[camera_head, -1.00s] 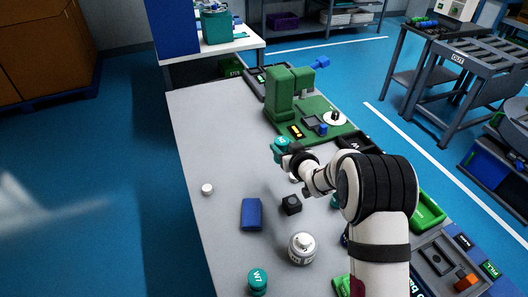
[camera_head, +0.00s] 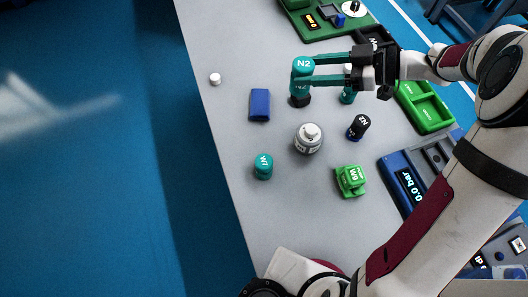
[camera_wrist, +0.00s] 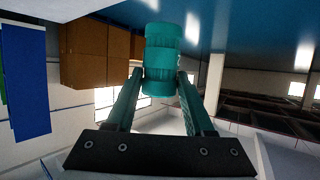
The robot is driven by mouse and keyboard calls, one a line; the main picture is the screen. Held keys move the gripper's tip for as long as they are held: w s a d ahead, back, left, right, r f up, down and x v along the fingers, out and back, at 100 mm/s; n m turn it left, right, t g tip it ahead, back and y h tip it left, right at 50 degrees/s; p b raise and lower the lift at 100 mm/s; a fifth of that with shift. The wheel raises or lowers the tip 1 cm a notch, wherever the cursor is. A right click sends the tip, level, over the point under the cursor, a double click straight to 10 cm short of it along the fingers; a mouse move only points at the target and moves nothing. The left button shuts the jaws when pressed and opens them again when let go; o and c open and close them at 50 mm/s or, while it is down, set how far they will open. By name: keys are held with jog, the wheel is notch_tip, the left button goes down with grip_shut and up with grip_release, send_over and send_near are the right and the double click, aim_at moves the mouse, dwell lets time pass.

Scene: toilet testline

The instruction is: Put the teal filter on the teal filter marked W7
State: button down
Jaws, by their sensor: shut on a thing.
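My gripper (camera_head: 303,78) is shut on a teal filter (camera_head: 303,65) with N2 on its top, held roughly upright with its lower end over or in front of a small black block (camera_head: 300,101). The fingers come in from the right. In the wrist view the same filter (camera_wrist: 162,50) sits between the two teal fingertips (camera_wrist: 162,80). The teal filter marked W7 (camera_head: 263,166) stands upright on the grey table, nearer the front and to the lower left of my gripper, with nothing on its top.
On the table (camera_head: 225,130) are a blue block (camera_head: 259,105), a white-capped grey jar (camera_head: 308,138), a dark N2 cylinder (camera_head: 358,127), a green W9 part (camera_head: 351,180) and a white cap (camera_head: 215,79). A green tray (camera_head: 425,105) lies right. Room left of W7 is clear.

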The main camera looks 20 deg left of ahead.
jog(key=s+d+n+g+h, duration=0.2)
jog(key=s+d+n+g, duration=0.3)
jog(key=s+d, duration=0.5)
send_over(271, 160)
jog(key=shift+f, duration=5.55)
jog(key=shift+f, duration=0.1)
jog(key=shift+c, duration=1.4)
grip_release()
